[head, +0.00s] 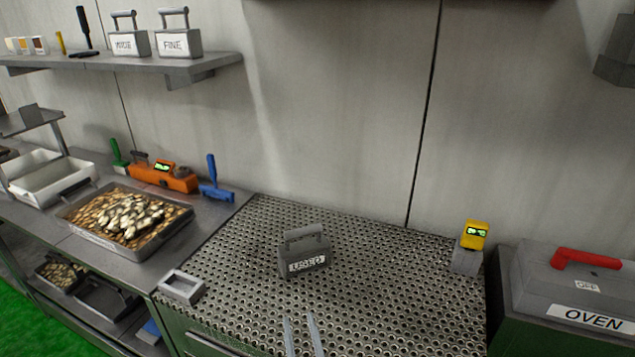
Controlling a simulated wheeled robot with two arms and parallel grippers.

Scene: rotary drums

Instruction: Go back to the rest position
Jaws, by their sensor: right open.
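My right gripper (304,336) shows at the bottom middle of the head view, over the front part of the perforated metal table (375,290). Its two thin fingers are apart with nothing between them. A dark grey block with a handle, labelled USED (305,254), stands on the perforated table beyond the fingertips and apart from them in the picture. My left gripper is not in the view.
A small yellow device with a green display (474,236) stands at the table's right. The OVEN box (575,285) with a red handle is farther right. A tray of chips (128,218), an orange device (163,177) and a small grey holder (181,287) are left. A shelf (130,62) overhangs the left.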

